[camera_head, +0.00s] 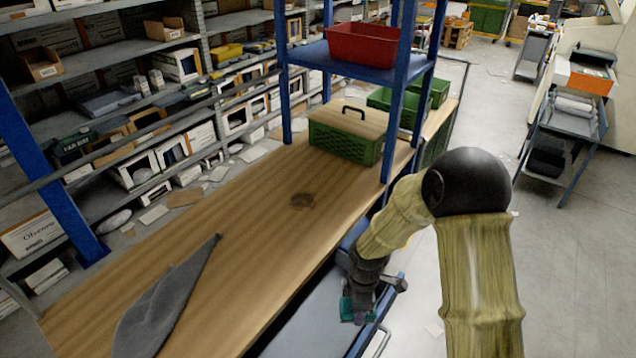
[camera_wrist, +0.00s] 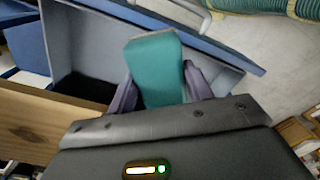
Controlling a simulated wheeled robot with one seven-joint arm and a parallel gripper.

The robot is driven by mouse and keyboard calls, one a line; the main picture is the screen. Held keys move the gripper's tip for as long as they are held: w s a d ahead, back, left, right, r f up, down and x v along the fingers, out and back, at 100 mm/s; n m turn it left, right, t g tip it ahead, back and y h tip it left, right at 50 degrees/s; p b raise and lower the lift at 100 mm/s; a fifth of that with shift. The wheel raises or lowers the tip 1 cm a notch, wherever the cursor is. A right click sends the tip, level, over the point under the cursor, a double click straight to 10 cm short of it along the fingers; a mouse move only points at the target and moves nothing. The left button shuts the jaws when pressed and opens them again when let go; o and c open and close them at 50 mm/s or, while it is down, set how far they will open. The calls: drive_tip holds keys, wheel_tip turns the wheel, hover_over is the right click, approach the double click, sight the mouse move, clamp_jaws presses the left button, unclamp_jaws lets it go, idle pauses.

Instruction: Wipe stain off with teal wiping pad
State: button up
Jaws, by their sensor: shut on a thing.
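My gripper (camera_head: 358,305) is low to the right of the bench's front edge, over a grey-blue surface, apart from the stain. It is shut on the teal wiping pad (camera_head: 347,308). In the wrist view the pad (camera_wrist: 157,68) stands out between the two fingers of my gripper (camera_wrist: 158,90). The fingers hide part of the pad's sides. The stain is not clearly seen in the wrist view.
A grey cloth (camera_head: 165,305) lies on the bench at the front left. A green crate with a lid and black handle (camera_head: 345,132) stands behind the stain, beside blue posts (camera_head: 398,110). A red bin (camera_head: 362,45) sits on the shelf above. The bench around the stain is clear.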

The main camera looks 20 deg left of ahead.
drive_tip(key=w+d+f+m+b, duration=0.3)
drive_tip(key=d+f+m+b, duration=0.1)
drive_tip(key=d+m, duration=0.6)
drive_tip(key=w+d+f+m+b, duration=0.2)
drive_tip(key=d+f+m+b, duration=0.2)
drive_tip(key=d+f+m, duration=0.3)
drive_tip(key=d+m, duration=0.4)
drive_tip(key=d, duration=0.1)
drive_tip(key=shift+w+f+m, duration=0.2)
drive_tip(key=shift+w+m, duration=0.1)
drive_tip(key=shift+w, duration=0.1)
drive_tip(key=shift+s+d, duration=0.15)
drive_tip(key=shift+d, duration=0.05)
